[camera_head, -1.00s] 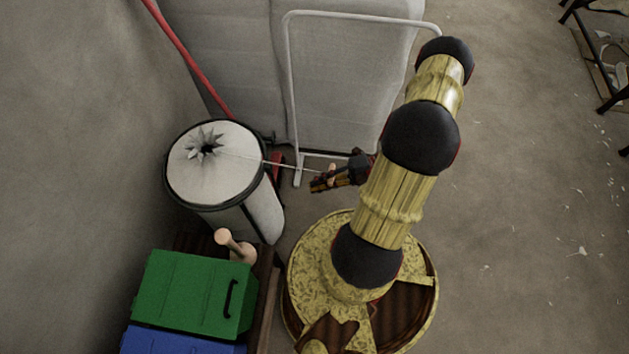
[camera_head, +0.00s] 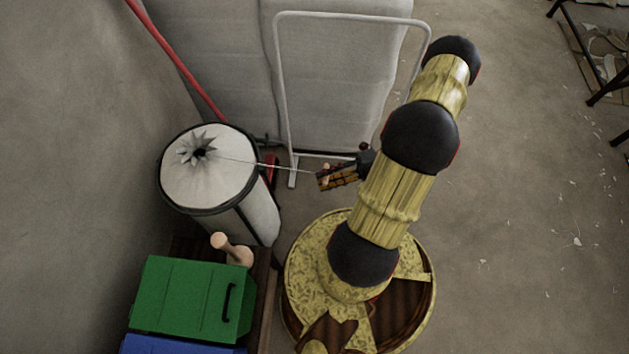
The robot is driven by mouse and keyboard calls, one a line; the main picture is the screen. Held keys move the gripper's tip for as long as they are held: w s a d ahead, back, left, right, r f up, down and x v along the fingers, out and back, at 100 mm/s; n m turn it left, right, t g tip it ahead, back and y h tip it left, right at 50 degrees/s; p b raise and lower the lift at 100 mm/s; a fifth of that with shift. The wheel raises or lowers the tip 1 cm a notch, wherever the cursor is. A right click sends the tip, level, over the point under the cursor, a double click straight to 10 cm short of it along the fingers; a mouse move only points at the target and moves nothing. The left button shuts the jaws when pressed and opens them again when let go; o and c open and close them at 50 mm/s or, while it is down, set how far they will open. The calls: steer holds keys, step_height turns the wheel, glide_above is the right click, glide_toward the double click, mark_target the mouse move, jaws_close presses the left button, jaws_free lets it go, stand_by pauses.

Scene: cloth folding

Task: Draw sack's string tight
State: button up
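The sack (camera_head: 212,172) is a pale cylinder with a dark rim, standing at the left. Its top cloth is gathered around a small dark opening (camera_head: 199,153). A thin light string (camera_head: 245,162) runs almost straight from the gathered mouth to the right, up to my gripper (camera_head: 325,177). My gripper is to the right of the sack, low beside my arm. A small tan piece (camera_head: 325,172) shows at its fingertips where the string ends. The gripper seems closed on this piece, though the fingers are small and partly dark.
A grey metal frame (camera_head: 281,80) stands behind, before pale upholstered panels (camera_head: 340,75). A red pole (camera_head: 178,62) leans at the left. A green box (camera_head: 185,300), a blue box (camera_head: 170,345) and a wooden peg (camera_head: 233,250) are in front. Floor at right is mostly clear.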

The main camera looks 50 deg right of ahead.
steer(key=v, duration=0.7)
stand_by(0.5)
